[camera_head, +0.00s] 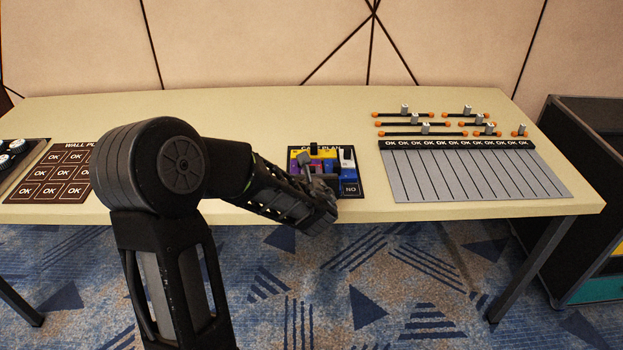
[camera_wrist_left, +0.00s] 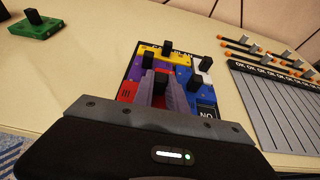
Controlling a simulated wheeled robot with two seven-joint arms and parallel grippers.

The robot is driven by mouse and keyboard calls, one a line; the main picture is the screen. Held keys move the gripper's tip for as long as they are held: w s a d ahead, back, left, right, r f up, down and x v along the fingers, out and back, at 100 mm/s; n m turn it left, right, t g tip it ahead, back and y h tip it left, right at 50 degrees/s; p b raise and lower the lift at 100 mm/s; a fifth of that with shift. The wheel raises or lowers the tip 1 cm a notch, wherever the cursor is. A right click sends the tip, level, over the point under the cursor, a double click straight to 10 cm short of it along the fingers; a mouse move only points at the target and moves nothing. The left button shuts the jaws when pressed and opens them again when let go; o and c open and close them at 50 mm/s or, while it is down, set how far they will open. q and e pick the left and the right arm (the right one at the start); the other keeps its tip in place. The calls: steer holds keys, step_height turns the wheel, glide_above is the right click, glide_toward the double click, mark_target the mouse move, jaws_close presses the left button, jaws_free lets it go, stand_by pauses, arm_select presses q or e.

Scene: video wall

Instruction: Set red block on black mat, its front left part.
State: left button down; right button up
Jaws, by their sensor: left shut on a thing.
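The black mat (camera_wrist_left: 133,71) lies on the table and carries several coloured blocks with black knobs; it also shows in the head view (camera_head: 360,182). The red block (camera_wrist_left: 127,91) is at the front left part of the mat, with its knob between my fingers. My left gripper (camera_wrist_left: 160,85) is shut on it. In the head view, my left gripper (camera_head: 322,180) reaches over the mat and hides most of the red block. I cannot tell whether the block's underside touches the mat. My right gripper is not in view.
A yellow block (camera_wrist_left: 176,58) and blue and white-topped pieces sit close on the mat. A green block (camera_wrist_left: 38,29) stands on the table at the left. A grey slider panel (camera_head: 470,175) lies to the right. A brown tile panel (camera_head: 50,172) lies to the left.

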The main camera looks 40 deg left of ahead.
arm_select(q)
steer(key=shift+f, duration=0.8)
steer(key=shift+f, duration=0.15)
steer(key=c, duration=1.3)
jaws_free()
steer(key=shift+c, duration=0.2)
